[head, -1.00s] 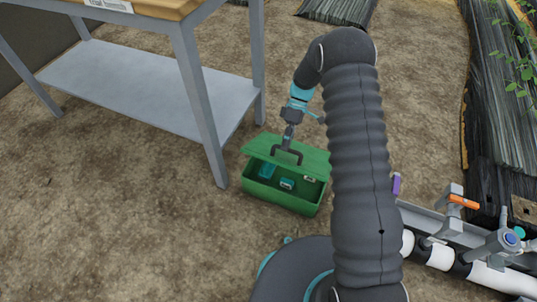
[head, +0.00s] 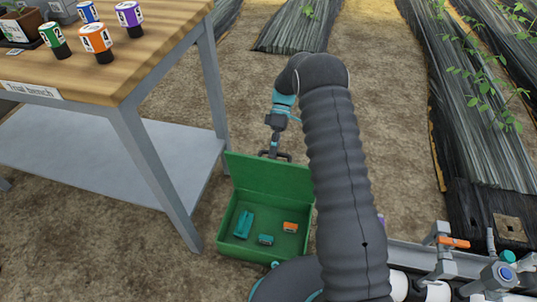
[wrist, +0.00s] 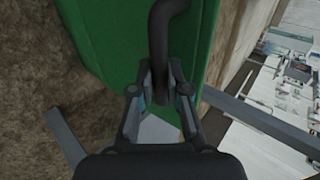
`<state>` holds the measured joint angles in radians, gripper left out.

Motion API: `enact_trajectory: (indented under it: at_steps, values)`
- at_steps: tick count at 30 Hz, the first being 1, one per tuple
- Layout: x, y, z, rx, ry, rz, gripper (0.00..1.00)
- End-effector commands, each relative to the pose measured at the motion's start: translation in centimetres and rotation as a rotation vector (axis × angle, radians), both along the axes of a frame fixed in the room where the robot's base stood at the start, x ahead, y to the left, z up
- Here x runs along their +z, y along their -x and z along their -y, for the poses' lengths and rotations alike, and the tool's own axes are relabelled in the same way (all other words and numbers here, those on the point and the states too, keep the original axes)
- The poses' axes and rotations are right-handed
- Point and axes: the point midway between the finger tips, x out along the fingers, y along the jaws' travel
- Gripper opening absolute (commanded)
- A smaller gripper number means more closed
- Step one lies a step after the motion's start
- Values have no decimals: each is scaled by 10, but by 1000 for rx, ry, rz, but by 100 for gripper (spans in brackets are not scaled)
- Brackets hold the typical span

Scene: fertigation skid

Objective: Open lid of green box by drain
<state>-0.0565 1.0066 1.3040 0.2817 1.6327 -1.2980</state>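The green box stands on the soil beside the bench leg, and its front wall (head: 245,253) faces me. Its lid (head: 268,176) is raised to roughly upright at the back, leaving the inside open to view. A teal long piece (head: 243,224), a small teal piece (head: 266,240) and an orange piece (head: 290,227) lie inside. My gripper (head: 274,150) is behind the lid's top edge, at the dark lid handle (head: 282,156). In the wrist view the fingers (wrist: 163,92) close around the handle bar (wrist: 160,35), with the green lid behind it.
A wooden-topped bench (head: 150,62) with several labelled containers and a grey lower shelf (head: 100,158) stands left of the box. White pipes with valves (head: 440,290) run at the lower right. Black-covered plant rows (head: 465,100) lie beyond. Bare soil is behind the box.

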Motion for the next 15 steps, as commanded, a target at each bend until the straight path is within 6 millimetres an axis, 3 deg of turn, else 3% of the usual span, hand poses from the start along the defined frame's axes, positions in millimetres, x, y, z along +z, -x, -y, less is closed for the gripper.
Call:
enact_trajectory:
  at_steps: [1,15]
  values:
    - [-14,-1,3,3,6,-4,0]
    - [-18,-22,3,12,-33,-115,0]
